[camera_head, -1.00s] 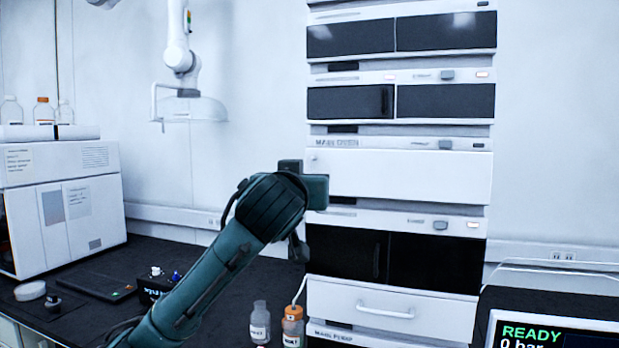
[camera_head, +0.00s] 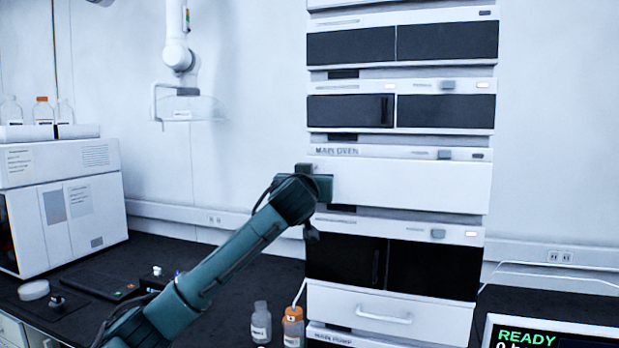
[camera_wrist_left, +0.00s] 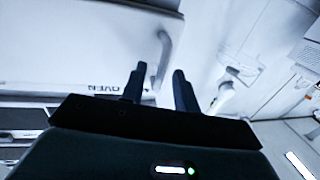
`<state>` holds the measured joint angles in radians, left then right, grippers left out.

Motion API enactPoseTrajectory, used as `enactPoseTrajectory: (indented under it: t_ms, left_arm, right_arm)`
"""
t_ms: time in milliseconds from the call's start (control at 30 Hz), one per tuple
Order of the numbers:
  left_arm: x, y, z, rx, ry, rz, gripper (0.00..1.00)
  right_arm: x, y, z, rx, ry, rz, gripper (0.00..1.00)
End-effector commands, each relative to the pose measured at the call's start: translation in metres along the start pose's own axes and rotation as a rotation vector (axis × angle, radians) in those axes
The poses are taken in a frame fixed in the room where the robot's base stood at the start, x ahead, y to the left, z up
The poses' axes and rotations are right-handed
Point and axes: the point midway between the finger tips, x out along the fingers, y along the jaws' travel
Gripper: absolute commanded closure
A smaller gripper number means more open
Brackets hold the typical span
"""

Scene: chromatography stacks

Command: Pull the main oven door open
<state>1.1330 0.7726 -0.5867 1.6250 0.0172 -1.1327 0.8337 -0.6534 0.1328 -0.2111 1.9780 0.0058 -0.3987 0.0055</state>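The main oven door (camera_head: 420,183) is a wide white panel in the middle of the instrument stack, under the MAIN OVEN label (camera_head: 337,151). It appears closed. My left gripper (camera_head: 325,188) is at the left end of the door and covers that part of it in the head view. In the left wrist view its two dark fingers (camera_wrist_left: 160,76) are apart. The pale door handle (camera_wrist_left: 164,55) shows in the gap between the fingertips; I cannot tell whether they touch it. My right gripper is not in view.
Below the oven is a dark-fronted module (camera_head: 430,266) and a drawer with a white handle (camera_head: 384,313). Two small bottles, one clear (camera_head: 261,322) and one orange (camera_head: 292,326), stand on the bench by the stack. A READY screen (camera_head: 550,335) is at the lower right.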

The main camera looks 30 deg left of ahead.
Motion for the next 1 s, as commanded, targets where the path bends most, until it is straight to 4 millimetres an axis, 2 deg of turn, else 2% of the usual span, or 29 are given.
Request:
enactPoseTrajectory:
  t_ms: [200,567,1000]
  left_arm:
    - [0.0002,0.0001,0.0002,0.000,0.000,0.000,0.70]
    - [0.0001,0.0001,0.0002,0.000,0.000,0.000,0.99]
    - [0.0000,0.0000,0.0003,0.000,0.000,0.000,1.00]
  right_arm:
    - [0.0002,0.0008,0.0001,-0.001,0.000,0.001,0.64]
    - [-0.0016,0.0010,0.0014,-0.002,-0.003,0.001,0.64]
    - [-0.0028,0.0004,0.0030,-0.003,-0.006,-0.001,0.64]
